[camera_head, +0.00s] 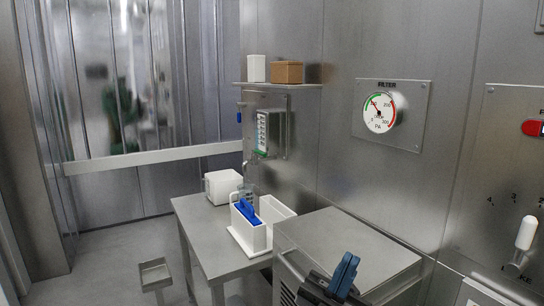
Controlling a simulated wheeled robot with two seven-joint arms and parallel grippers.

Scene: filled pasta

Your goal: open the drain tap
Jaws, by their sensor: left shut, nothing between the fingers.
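I cannot pick out a drain tap for certain. A level gauge (262,130) with a scale and a green part at its lower end is fixed to the steel wall. What is under it is small and unclear. My left gripper (343,275), with blue fingers, is at the bottom, in front of the steel cabinet's top. It is shut and empty, well apart from the gauge. My right gripper is out of view.
A steel table (205,226) holds a white box (222,187) and a white divided bin (255,240) with a blue object (247,209). A steel cabinet (340,245) stands nearer. A filter dial (378,112) and a white-handled lever (525,234) are on the wall.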

